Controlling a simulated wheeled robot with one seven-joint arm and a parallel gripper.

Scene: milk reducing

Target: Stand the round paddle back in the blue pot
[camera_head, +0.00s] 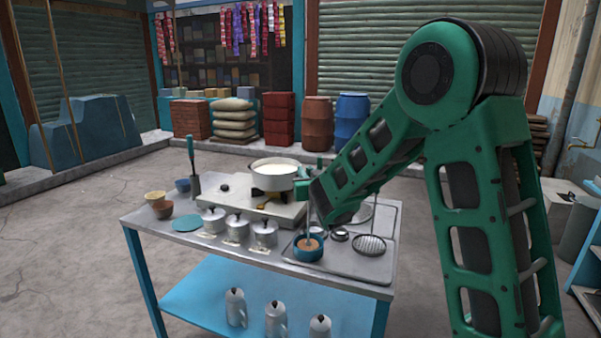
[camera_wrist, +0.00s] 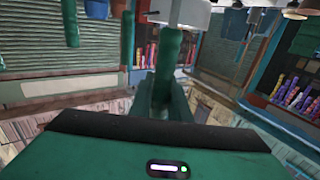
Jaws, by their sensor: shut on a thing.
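The blue pot (camera_head: 308,254) stands near the front edge of the steel table, with a round brown surface inside its rim. I cannot tell whether that surface is the paddle's head or the pot's contents. My gripper (camera_head: 308,187) is above the pot, beside the white milk pan, and partly hidden by my arm. It is shut on what looks like the round paddle, whose thin shaft (camera_head: 309,218) runs upright down towards the pot. In the wrist view a green handle (camera_wrist: 171,48) stands at the jaws; the paddle's lower end is out of that view.
The pan of milk (camera_head: 275,175) sits on the stove close left of my gripper. Lidded metal pots (camera_head: 238,228) stand left of the blue pot. A wire skimmer (camera_head: 369,244) lies to its right on the steel tray (camera_head: 350,266). Bowls (camera_head: 162,208) stand at the far left.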

